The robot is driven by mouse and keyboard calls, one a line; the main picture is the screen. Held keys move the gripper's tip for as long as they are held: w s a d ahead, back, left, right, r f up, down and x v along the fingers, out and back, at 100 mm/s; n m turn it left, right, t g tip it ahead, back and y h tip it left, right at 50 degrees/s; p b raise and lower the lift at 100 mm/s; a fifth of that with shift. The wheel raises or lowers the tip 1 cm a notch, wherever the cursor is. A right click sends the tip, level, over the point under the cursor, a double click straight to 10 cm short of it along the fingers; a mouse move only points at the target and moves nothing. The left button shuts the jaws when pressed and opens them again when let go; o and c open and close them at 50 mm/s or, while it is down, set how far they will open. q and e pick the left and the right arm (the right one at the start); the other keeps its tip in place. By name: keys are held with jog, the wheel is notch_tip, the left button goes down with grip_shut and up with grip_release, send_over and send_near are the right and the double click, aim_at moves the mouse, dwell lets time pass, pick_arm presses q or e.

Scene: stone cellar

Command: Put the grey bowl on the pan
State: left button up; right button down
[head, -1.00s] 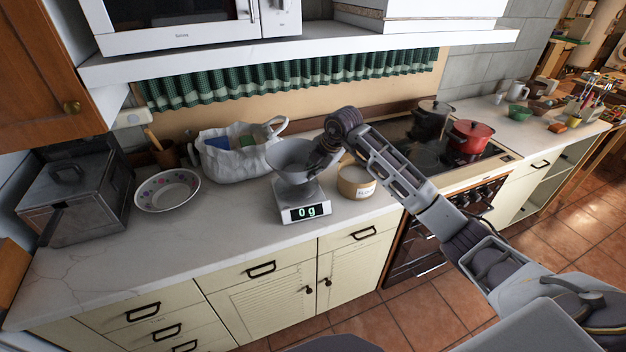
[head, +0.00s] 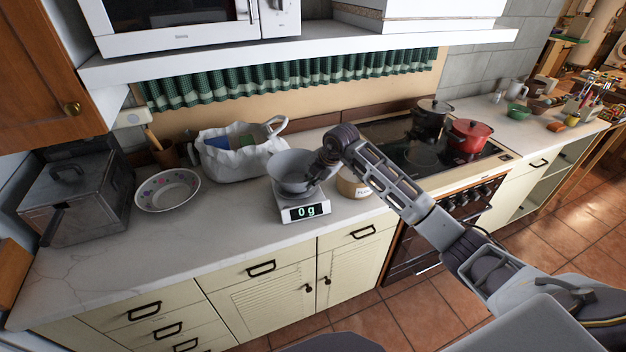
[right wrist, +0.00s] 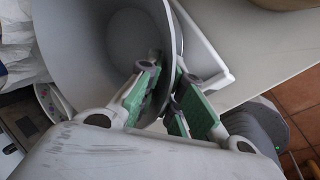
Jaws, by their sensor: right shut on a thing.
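The grey bowl (head: 291,168) is over the white kitchen scale (head: 305,209), whose display reads 0 g. My right gripper (head: 317,172) is shut on the bowl's right rim. In the right wrist view, the green-padded fingers (right wrist: 170,82) have the wall of the bowl (right wrist: 95,50) between them. The bowl looks about upright, and it hides most of the scale's top, its pan included. I cannot tell whether the bowl touches the pan. My left gripper is not in view.
A white bag (head: 238,160) stands behind left of the scale, with a patterned bowl (head: 168,190) further left. A tub (head: 352,182) stands right of the scale, partly behind my arm. Pots, including a red one (head: 469,140), are on the hob. The counter front left is clear.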

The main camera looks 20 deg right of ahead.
jog(key=shift+f, duration=0.1)
jog(key=c, duration=1.6)
grip_release()
jog(key=shift+o, duration=0.2)
jog(key=b+v, duration=0.1)
jog(key=v, duration=1.1)
jog(key=shift+b, duration=0.3)
